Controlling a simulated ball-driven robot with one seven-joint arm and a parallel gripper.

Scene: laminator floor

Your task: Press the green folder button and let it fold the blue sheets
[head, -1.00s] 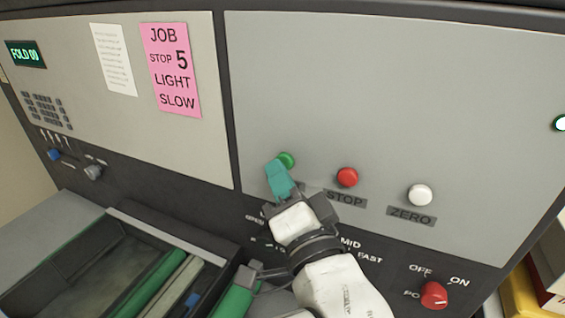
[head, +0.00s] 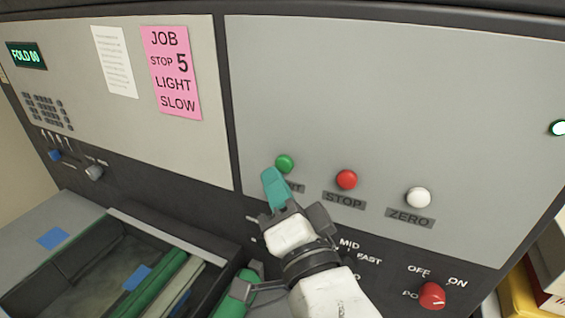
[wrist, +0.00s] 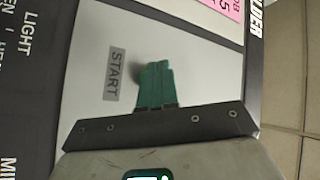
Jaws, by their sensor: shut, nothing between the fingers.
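The green button (head: 284,163) is on the grey front panel of the folder (head: 390,95), above a START label that my fingers partly cover. In the wrist view, the shut fingers (wrist: 155,85) hide the button beside the START label (wrist: 115,73). A blue sheet (head: 53,238) lies on the grey surface at left. Another blue sheet (head: 137,277) is in the dark tray with the green rollers.
A red STOP button (head: 346,180) and a white ZERO button (head: 418,197) sit right of the green one. Lower right is a red power knob (head: 432,295). A green display (head: 26,55) reads FOLD with digits. A pink job note (head: 171,72) is on the left panel.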

